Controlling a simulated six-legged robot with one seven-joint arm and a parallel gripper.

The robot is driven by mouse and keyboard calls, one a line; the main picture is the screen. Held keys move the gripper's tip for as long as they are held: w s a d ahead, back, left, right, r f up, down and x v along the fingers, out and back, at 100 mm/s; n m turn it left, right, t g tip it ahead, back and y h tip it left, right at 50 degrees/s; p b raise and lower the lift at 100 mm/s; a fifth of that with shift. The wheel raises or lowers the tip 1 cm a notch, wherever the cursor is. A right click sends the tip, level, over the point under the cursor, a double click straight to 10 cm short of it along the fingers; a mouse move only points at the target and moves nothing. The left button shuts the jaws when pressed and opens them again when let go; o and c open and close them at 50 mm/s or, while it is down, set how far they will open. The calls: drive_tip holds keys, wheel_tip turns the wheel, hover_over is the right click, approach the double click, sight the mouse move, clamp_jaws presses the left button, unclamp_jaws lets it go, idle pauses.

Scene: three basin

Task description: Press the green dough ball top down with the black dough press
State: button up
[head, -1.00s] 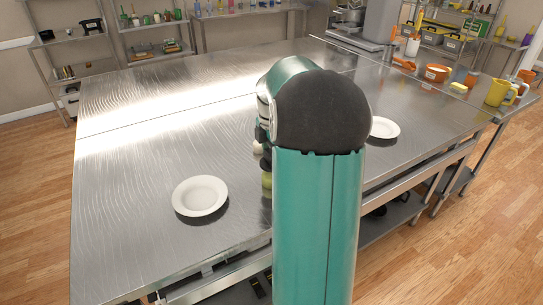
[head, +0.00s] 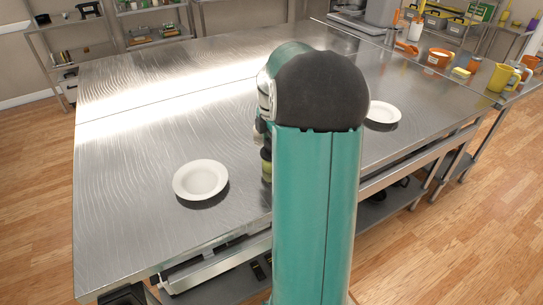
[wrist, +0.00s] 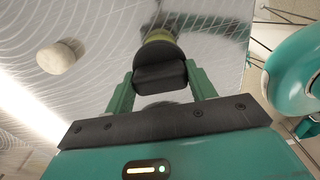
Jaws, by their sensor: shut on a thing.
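The black dough press (wrist: 160,78) is between the two green fingers of my gripper (wrist: 159,72) in the wrist view, and the gripper is shut on it. The green dough ball (wrist: 158,37) shows just beyond the press, partly hidden by it. In the head view the green dough ball (head: 266,171) is a small strip at the left edge of my arm, with the dark press (head: 266,154) right above it. The press looks over or on the ball's top; I cannot tell if they touch. My arm hides the gripper in the head view.
A pale round lump (wrist: 60,57) lies on the steel table in the wrist view. A white plate (head: 201,180) is left of my arm and another (head: 383,112) right of it. Cups and tubs, including an orange tub (head: 438,58), stand at the right.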

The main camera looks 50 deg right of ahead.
drive_tip(key=shift+f, duration=0.6)
idle(0.3)
idle(0.7)
drive_tip(key=shift+r, duration=1.55)
drive_tip(key=shift+f, duration=0.15)
drive_tip(key=shift+f, duration=1.55)
drive_tip(key=shift+r, duration=1.4)
